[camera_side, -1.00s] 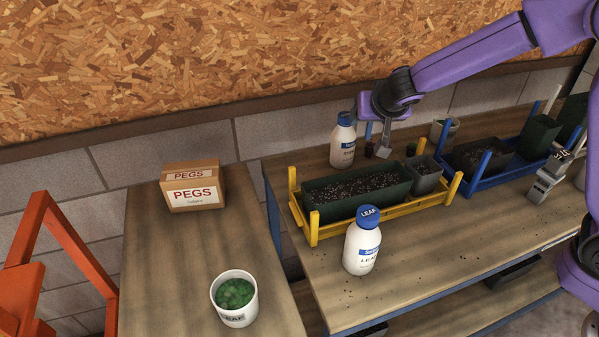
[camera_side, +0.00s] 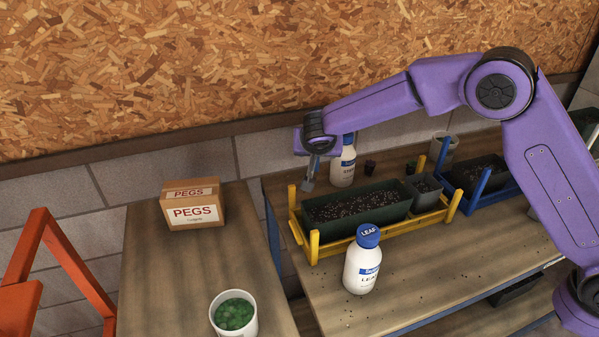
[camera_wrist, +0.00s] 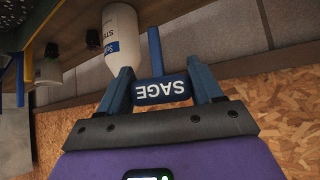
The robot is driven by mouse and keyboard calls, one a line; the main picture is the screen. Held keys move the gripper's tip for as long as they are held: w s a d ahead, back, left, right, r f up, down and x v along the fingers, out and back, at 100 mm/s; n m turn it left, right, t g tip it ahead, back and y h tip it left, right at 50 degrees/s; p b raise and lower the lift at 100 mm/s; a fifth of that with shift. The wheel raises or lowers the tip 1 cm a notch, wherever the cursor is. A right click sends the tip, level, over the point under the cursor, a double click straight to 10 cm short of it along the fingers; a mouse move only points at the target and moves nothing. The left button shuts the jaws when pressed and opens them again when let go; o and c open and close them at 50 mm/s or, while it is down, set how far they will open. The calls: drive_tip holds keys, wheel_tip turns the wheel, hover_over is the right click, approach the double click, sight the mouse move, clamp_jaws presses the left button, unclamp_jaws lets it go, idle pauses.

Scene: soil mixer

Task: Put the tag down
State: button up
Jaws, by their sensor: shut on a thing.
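The tag is dark blue with white SAGE lettering, which reads upside down in the wrist view (camera_wrist: 163,91). A narrow blue stake runs from it away from my gripper. My gripper (camera_wrist: 161,82) is shut on the tag, with one finger at each side. In the side view my gripper (camera_side: 311,170) hangs near the left end of the yellow crate (camera_side: 336,241), left of the white bottle at the back (camera_side: 343,168). The tag's lettering cannot be made out there. Contact with anything below cannot be told.
The yellow crate holds a green soil trough (camera_side: 358,206) and a small grey pot (camera_side: 424,190). A LEAF bottle (camera_side: 362,268) stands in front. A PEGS box (camera_side: 193,207) and a white tub (camera_side: 234,320) stand on the left table. A blue crate (camera_side: 480,205) is at right.

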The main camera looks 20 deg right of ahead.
drive_tip(key=w+f, duration=0.1)
drive_tip(key=f, duration=0.1)
drive_tip(key=w+a+f, duration=0.1)
drive_tip(key=w+f, duration=0.1)
drive_tip(key=w+a+f, duration=0.1)
drive_tip(key=w+f, duration=0.1)
drive_tip(key=shift+a, duration=0.15)
drive_tip(key=shift+w+f, duration=0.15)
drive_tip(key=shift+f, duration=1.5)
drive_tip(key=shift+f, duration=0.15)
drive_tip(key=o, duration=1.1)
drive_tip(key=shift+a+r, duration=0.1)
drive_tip(key=shift+r, duration=0.1)
drive_tip(key=shift+v, duration=6)
